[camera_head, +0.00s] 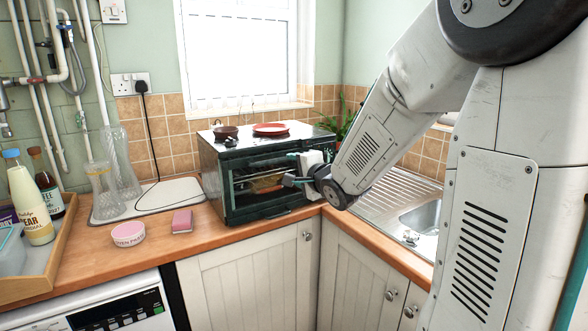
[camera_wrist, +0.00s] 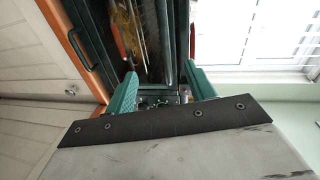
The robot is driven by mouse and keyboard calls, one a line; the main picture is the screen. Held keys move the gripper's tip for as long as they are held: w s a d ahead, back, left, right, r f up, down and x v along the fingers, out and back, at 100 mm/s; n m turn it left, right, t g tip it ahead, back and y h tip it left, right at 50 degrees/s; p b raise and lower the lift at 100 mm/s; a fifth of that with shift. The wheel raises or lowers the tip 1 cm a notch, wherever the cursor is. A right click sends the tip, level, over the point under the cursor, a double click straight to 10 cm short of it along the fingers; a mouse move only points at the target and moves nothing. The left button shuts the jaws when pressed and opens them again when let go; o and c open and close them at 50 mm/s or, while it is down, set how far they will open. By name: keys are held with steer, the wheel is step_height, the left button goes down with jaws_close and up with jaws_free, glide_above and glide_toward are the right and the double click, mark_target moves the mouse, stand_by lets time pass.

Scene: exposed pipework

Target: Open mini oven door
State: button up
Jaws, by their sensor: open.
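The mini oven (camera_head: 228,170) is a dark green box on the wooden counter, near the corner. Its glass-fronted door (camera_head: 262,180) looks shut, and something orange shows behind the glass. The door also shows in the wrist view (camera_wrist: 140,40), turned on its side. A green bar (camera_wrist: 165,40) runs along one edge of the glass and points toward the gap between my fingers. My gripper (camera_head: 291,169) is open and empty at the right part of the oven front. Its two green fingers (camera_wrist: 162,75) are spread apart in the wrist view. I cannot tell whether they touch the bar.
A red plate (camera_head: 271,129) and a small brown pot (camera_head: 226,132) stand on the oven. The sink (camera_head: 420,218) lies to the right. A pink sponge (camera_head: 182,221), a pink bowl (camera_head: 128,234) and glass vases stand left. Counter before the oven is narrow.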

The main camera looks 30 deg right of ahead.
mark_target(279, 161)
steer(key=shift+m+t+y, duration=0.3)
steer(key=shift+t, duration=0.1)
steer(key=shift+w+d+f, duration=0.1)
steer(key=shift+w+f, duration=0.1)
steer(key=shift+w, duration=2.35)
steer(key=shift+w+f, duration=0.2)
steer(key=shift+w, duration=2.35)
